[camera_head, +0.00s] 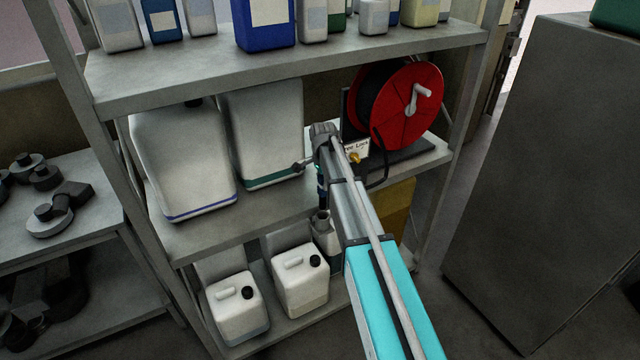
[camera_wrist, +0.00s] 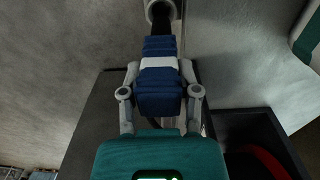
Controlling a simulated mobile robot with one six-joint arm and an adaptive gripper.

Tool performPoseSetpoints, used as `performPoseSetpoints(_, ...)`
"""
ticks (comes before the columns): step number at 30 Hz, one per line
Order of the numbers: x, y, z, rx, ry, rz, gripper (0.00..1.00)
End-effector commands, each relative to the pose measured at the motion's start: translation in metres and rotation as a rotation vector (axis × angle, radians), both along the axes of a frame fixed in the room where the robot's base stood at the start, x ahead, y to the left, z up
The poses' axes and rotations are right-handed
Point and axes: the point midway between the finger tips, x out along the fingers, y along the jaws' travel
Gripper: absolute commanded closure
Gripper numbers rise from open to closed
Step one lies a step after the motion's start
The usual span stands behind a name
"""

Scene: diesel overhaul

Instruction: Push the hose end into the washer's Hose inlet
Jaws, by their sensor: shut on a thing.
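My gripper (camera_wrist: 160,95) is shut on a blue ribbed hose end (camera_wrist: 160,88) with a white band, its fingers on both sides. A dark tube (camera_wrist: 166,45) runs from its far end to a pale round fitting (camera_wrist: 160,10) at the top edge of the wrist view. I cannot tell whether that fitting is an inlet or part of the hose end. In the head view my gripper (camera_head: 322,136) is at the middle shelf, left of the red hose reel (camera_head: 408,103); my arm hides most of the hose end. No inlet or washer can be made out with certainty.
A small sign with a brass-coloured knob (camera_head: 355,157) stands beside my arm. Large white jugs (camera_head: 185,155) fill the shelf (camera_head: 195,236) to the left. Smaller jugs (camera_head: 300,283) stand below. A tall dark grey cabinet (camera_head: 550,170) is at right, with open floor before it.

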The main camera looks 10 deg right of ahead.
Motion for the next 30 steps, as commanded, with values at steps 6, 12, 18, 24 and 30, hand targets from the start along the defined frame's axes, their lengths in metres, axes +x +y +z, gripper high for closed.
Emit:
performPoseSetpoints(6,0.0,0.0,0.0,0.0,0.0,0.0,1.0)
performPoseSetpoints(12,0.0,0.0,0.001,0.0,0.0,0.0,1.0)
performPoseSetpoints(18,0.0,0.0,0.007,0.0,0.0,0.0,1.0)
performPoseSetpoints(24,0.0,0.0,0.016,0.0,0.0,0.0,1.0)
performPoseSetpoints(30,0.0,0.0,0.024,0.0,0.0,0.0,1.0)
